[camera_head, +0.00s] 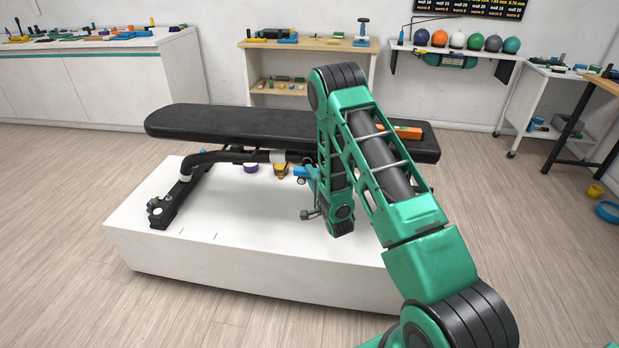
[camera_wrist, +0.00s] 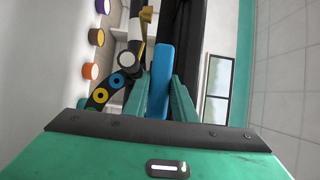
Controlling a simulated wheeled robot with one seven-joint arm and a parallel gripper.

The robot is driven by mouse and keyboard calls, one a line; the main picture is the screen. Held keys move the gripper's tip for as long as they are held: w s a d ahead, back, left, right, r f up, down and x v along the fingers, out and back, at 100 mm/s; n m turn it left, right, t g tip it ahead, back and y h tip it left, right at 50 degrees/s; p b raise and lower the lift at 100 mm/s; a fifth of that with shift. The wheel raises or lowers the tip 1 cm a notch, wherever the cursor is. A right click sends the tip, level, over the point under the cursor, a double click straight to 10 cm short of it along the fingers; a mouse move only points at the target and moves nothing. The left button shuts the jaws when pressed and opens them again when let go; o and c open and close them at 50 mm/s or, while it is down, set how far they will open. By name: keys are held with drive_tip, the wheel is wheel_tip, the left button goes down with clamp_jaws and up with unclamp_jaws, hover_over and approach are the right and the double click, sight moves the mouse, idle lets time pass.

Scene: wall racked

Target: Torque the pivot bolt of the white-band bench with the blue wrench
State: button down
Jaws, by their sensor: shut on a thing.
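The black-padded bench (camera_head: 250,121) stands on a white platform (camera_head: 250,270). My gripper (camera_wrist: 165,88) is shut on the blue wrench (camera_wrist: 162,64), which points up between the fingers, right of that round end.
An orange item (camera_head: 407,131) lies on the bench pad. Purple and yellow round parts hang under the pad. A counter (camera_head: 85,42) with tools, a wooden shelf (camera_head: 307,45) and a wall rack of coloured balls (camera_head: 457,40) stand behind.

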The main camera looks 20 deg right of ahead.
drive_tip(key=shift+w+d, duration=0.5)
drive_tip(key=shift+w, duration=0.25)
drive_tip(key=shift+w+d, duration=0.45)
drive_tip(key=shift+w, duration=0.25)
drive_tip(key=c, duration=2.4)
unclamp_jaws()
clamp_jaws()
drive_tip(key=shift+s+a, duration=0.1)
drive_tip(key=shift+s+d+r+m+t+h, duration=0.2)
drive_tip(key=shift+r+m+t, duration=0.25)
drive_tip(key=shift+r+m, duration=0.5)
drive_tip(key=shift+s+d+r+m+t+h, duration=0.15)
drive_tip(key=shift+r+m+t, duration=0.25)
drive_tip(key=shift+r+m, duration=0.6)
drive_tip(key=shift+s+d+r+m+t+h, duration=0.1)
drive_tip(key=shift+d+r+m+t+h, duration=0.25)
drive_tip(key=shift+r+m, duration=0.6)
drive_tip(key=shift+s+d+r+m+t+h, duration=0.25)
drive_tip(key=shift+r+m, duration=0.2)
drive_tip(key=shift+m, duration=0.25)
drive_tip(key=shift+s+d+r+m+t+h, duration=0.1)
drive_tip(key=shift+d+r+m+t+h, duration=0.1)
drive_tip(key=shift+r+m+h, duration=0.35)
